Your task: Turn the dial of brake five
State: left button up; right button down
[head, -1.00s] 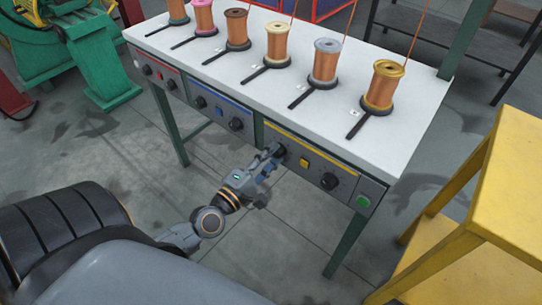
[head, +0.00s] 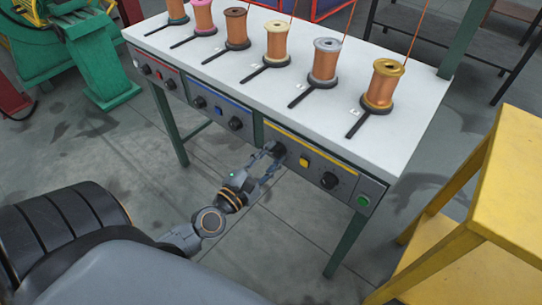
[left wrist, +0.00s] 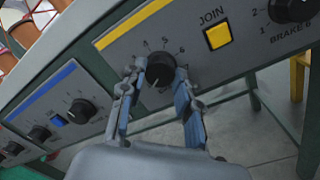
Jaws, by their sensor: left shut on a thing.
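The brake five dial (left wrist: 161,67) is a round black knob on the grey panel with a yellow stripe, left of the yellow JOIN button. In the left wrist view numbers run around its upper side; its own name label is hidden. My left gripper (left wrist: 160,73) is shut on this knob, one blue-padded finger on each side. In the head view my left gripper (head: 273,153) reaches the panel front at the left end of the yellow section and mostly covers the knob. My right gripper is not in view.
The JOIN button (left wrist: 218,36) and the brake 6 dial (left wrist: 292,8) are to the right, with a green button (head: 363,201) beyond. Blue (head: 219,111) and red panel sections lie left. Copper spools stand on the white tabletop (head: 405,138). A yellow stand (head: 505,180) is at right.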

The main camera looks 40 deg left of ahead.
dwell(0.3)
pick_arm(q)
jog(key=o, duration=1.1)
jog(key=shift+o, duration=0.2)
jog(key=s, duration=1.2)
jog(key=shift+a+f, duration=0.25)
jog(key=shift+a, duration=0.1)
